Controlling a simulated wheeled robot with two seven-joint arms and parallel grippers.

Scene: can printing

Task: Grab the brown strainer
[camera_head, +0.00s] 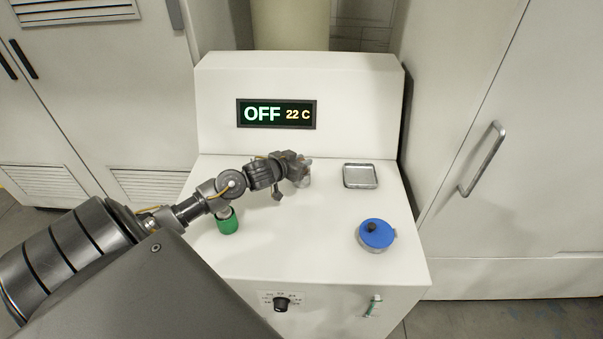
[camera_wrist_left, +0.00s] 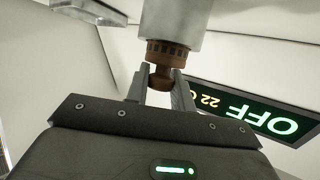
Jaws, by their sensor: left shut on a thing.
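The brown strainer (camera_wrist_left: 168,50) shows in the left wrist view as a brown ribbed collar and rounded brown knob on a pale grey cylinder. The fingers of my left gripper (camera_wrist_left: 161,86) are shut on the knob, one on each side. In the head view my left gripper (camera_head: 299,170) is over the back middle of the white machine top, and the arm and gripper largely hide the strainer there. My right gripper is not in view.
The white machine (camera_head: 300,245) has an upright panel with a display (camera_head: 276,114) reading OFF 22 C. A green-based item (camera_head: 228,223) stands left, a blue-lidded round item (camera_head: 376,235) right, and a small metal tray (camera_head: 360,176) back right. The front middle is clear.

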